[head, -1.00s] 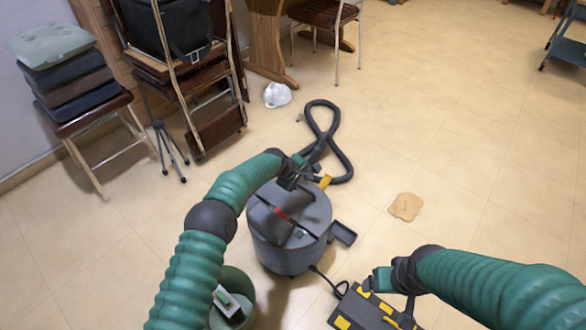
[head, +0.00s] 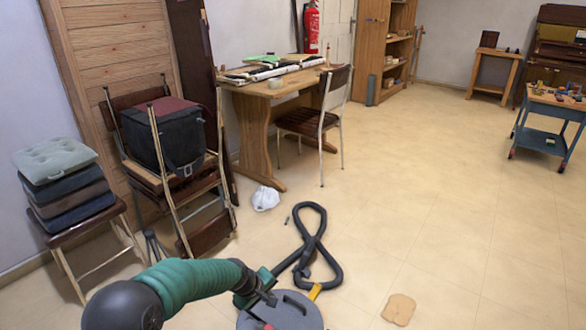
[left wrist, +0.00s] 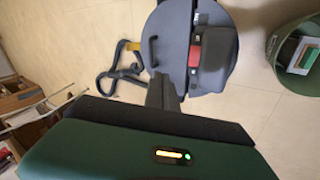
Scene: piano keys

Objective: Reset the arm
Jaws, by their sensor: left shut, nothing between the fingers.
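My left arm comes in from the lower left in the head view. Its gripper (head: 268,292) is over the grey round vacuum cleaner (head: 297,312), whose top shows at the bottom edge. In the left wrist view the dark fingers (left wrist: 165,95) are together with nothing between them. They point toward the grey lid (left wrist: 172,45) with its red latch; I cannot tell whether they touch it. My right arm and gripper are not in view.
The black hose (head: 318,262) lies looped on the floor. A green bin (left wrist: 282,75) stands beside the vacuum. A chair with stacked cushions (head: 62,180), a folding chair with a black bag (head: 162,140) and a wooden desk (head: 257,130) line the left. The right floor is mostly clear.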

